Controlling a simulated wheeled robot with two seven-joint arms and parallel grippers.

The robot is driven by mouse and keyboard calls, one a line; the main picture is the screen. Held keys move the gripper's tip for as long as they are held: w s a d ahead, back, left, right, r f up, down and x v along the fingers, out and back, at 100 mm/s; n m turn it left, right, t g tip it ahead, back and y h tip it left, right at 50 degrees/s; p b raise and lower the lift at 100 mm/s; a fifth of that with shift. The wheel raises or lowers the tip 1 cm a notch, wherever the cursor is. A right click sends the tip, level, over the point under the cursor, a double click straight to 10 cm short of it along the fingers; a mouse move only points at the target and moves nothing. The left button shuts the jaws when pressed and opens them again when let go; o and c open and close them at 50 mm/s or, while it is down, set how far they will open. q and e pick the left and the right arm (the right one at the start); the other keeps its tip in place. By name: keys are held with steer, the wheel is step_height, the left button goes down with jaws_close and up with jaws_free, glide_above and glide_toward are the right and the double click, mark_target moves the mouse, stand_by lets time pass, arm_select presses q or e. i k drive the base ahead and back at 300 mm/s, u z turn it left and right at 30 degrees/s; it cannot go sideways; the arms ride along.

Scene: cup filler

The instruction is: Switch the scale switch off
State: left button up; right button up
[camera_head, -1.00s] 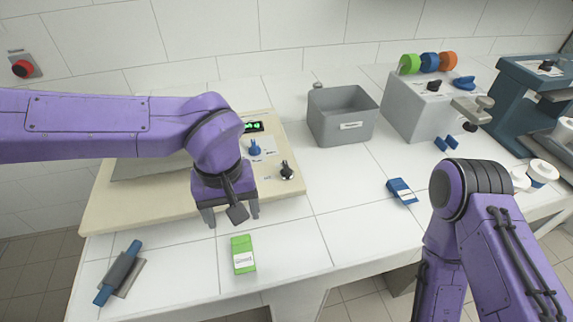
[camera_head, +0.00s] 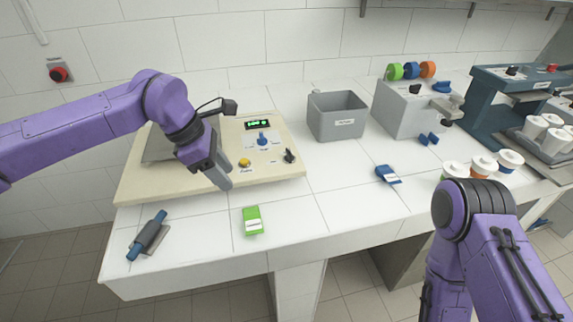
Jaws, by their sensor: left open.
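The scale (camera_head: 130,190) is a cream console with a grey weighing plate (camera_head: 160,144), partly hidden by my left arm. Its display (camera_head: 257,124) is lit with green digits. On its panel are a blue knob (camera_head: 263,139), a yellow button (camera_head: 244,163) and a black switch (camera_head: 289,156) at the right front corner. My left gripper (camera_head: 226,177) is open and empty, pointing down over the front of the scale, left of the yellow button and well left of the black switch. My right arm shows at the lower right; its gripper is out of view.
A green box (camera_head: 252,220) and a blue-handled tool (camera_head: 148,236) lie on the front of the white counter. A grey bin (camera_head: 337,118), a grey machine (camera_head: 408,108) with coloured rolls and a blue packet (camera_head: 387,174) are to the right. Several lidded cups stand farther right.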

mark_target(289, 156)
steer(key=z, duration=1.05)
steer(key=i, duration=0.8)
steer(key=u, duration=1.2)
